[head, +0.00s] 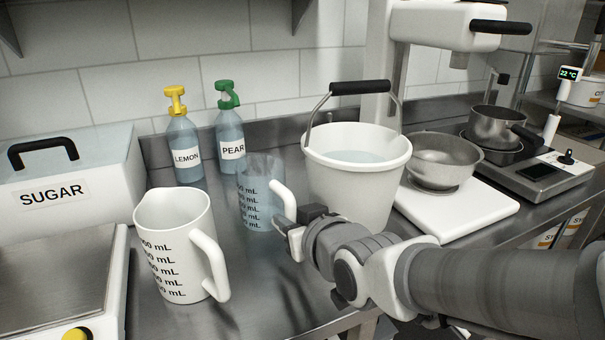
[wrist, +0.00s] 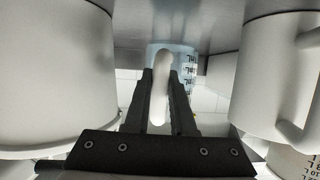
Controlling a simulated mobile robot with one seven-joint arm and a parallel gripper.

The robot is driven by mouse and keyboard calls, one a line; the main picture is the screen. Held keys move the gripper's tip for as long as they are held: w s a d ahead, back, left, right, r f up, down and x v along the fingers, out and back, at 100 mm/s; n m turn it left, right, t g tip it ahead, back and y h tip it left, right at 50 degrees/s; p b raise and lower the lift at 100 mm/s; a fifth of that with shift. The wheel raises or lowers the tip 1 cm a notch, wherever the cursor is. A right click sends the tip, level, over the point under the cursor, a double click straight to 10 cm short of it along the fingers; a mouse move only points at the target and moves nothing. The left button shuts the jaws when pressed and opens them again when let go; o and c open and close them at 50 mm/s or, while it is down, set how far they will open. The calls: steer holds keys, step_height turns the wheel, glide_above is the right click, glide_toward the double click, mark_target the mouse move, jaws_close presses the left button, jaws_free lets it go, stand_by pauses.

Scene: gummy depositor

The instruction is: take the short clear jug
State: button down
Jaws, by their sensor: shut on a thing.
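The short clear jug (head: 258,200) is see-through and bluish with dark mL marks and a white handle. It stands upright on the steel counter in the head view, between the white jug and the white bucket. My gripper (head: 286,226) is at its right side, shut on the handle. In the wrist view my gripper (wrist: 160,98) has its two dark fingers on either side of the white handle, with part of the clear jug (wrist: 185,62) behind. The head view does not show clearly whether the jug's base touches the counter.
A taller white jug (head: 172,245) stands at the left front, and a white bucket (head: 350,180) close on the right. Lemon (head: 185,150) and pear (head: 230,142) bottles stand behind. A sugar box (head: 70,180) is at the left. Bare counter (head: 255,290) lies in front.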

steer(key=shift+s+d+b, duration=0.35)
steer(key=shift+s+b, duration=0.25)
steer(key=shift+s, duration=0.1)
steer(key=shift+s+d+b, duration=0.35)
steer(key=shift+s+b, duration=0.25)
steer(key=shift+s, duration=0.05)
steer(key=shift+s+d+b, duration=0.35)
steer(key=shift+s+b, duration=0.25)
steer(key=shift+s, duration=0.1)
steer(key=c, duration=1.4)
jaws_free()
jaws_close()
steer(key=shift+r, duration=0.1)
